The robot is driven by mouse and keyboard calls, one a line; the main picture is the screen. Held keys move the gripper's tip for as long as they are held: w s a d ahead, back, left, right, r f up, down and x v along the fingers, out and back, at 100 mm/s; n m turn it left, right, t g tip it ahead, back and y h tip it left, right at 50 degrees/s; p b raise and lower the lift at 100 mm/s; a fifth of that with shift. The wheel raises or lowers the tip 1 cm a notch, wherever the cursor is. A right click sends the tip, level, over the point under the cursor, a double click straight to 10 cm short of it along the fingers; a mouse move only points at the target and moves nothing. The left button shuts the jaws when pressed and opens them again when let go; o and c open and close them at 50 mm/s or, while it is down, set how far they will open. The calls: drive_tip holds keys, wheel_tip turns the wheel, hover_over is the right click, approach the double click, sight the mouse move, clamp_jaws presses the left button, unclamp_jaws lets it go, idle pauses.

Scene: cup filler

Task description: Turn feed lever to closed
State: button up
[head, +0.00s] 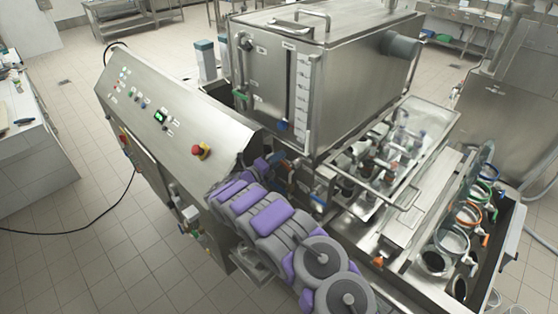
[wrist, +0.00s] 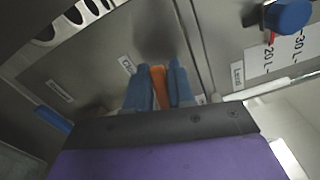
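An orange lever (wrist: 160,86) stands between the two blue fingertips of my gripper (wrist: 160,82) in the wrist view. The fingers sit close on both sides of it, with no clear gap, so the gripper looks shut on it. A small white label (wrist: 128,65) is on the steel panel just left of the fingers; its text is too small to read surely. The lever's base and pivot are hidden by the gripper.
A blue lever or handle (wrist: 52,118) is left of the gripper in the wrist view. A blue knob (wrist: 288,15) is at the upper right, by a litre scale. A control cabinet (head: 175,115) stands left of the arm.

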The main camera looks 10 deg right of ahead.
drive_tip(key=shift+o, duration=0.7)
drive_tip(key=shift+w+f, duration=0.1)
drive_tip(key=shift+f, duration=0.05)
drive_tip(key=shift+o, duration=0.8)
drive_tip(key=shift+a, duration=0.15)
drive_tip(key=b+v, duration=0.1)
drive_tip(key=v, duration=1.6)
drive_tip(key=shift+a, duration=0.15)
